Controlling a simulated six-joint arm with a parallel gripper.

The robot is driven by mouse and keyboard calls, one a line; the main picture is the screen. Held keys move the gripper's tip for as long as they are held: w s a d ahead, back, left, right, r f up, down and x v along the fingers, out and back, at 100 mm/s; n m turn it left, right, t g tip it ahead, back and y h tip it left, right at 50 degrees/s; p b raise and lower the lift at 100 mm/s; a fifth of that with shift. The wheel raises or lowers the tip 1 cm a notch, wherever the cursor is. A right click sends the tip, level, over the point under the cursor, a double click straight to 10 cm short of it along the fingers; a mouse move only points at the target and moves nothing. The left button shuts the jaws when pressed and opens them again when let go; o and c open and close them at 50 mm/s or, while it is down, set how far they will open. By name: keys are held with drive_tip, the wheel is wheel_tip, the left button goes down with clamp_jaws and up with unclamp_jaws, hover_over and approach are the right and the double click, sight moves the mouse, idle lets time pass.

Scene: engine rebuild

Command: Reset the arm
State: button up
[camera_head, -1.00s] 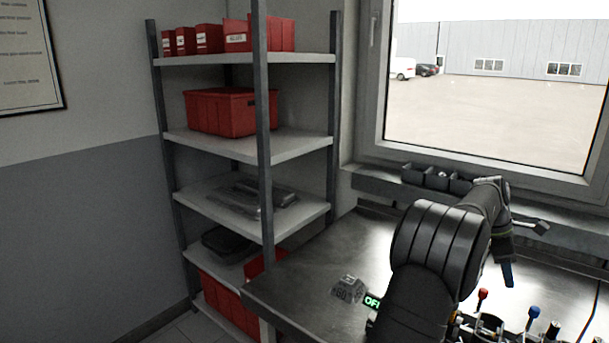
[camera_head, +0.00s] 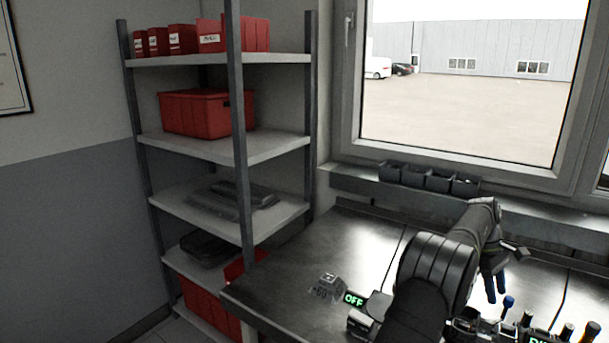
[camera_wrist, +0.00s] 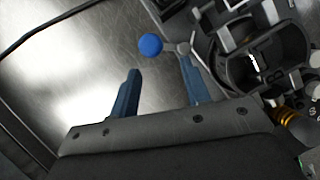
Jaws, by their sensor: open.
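My gripper (camera_wrist: 162,88) has two blue fingers, spread apart with nothing between them in the wrist view. In the head view my gripper (camera_head: 497,287) hangs down at the lower right, above the metal workbench (camera_head: 345,240). A round blue knob (camera_wrist: 151,45) lies just beyond the fingertips in the wrist view, apart from them. My arm hides part of the bench in the head view.
A dark holder with round openings (camera_wrist: 280,57) stands close to the right finger. A grey block (camera_head: 328,286) and a lit "OFF" sign (camera_head: 354,299) are left of my arm. Small dark bins (camera_head: 428,178) line the window sill. A shelf rack (camera_head: 243,150) stands left. The bench behind is mostly clear.

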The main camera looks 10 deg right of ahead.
drive_tip(key=m+y, duration=0.1)
drive_tip(key=m, duration=0.1)
drive_tip(key=s+d+m+y, duration=0.1)
drive_tip(key=m, duration=0.2)
drive_tip(key=s+d+m+y, duration=0.1)
drive_tip(key=m, duration=0.1)
drive_tip(key=shift+s+m, duration=0.15)
drive_tip(key=shift+m, duration=0.25)
drive_tip(key=shift+w+a+n+h, duration=0.2)
drive_tip(key=shift+w+n+h, duration=0.15)
drive_tip(key=shift+n, duration=0.55)
drive_tip(key=o, duration=1.3)
drive_tip(key=shift+c, duration=0.2)
wheel_tip(320, 180, up, 15)
drive_tip(key=s+a+n+t, duration=0.2)
drive_tip(key=n+t, duration=0.2)
drive_tip(key=n, duration=0.6)
hover_over(508, 296)
drive_tip(key=a, duration=0.2)
wheel_tip(508, 296, down, 10)
drive_tip(key=shift+s, duration=0.35)
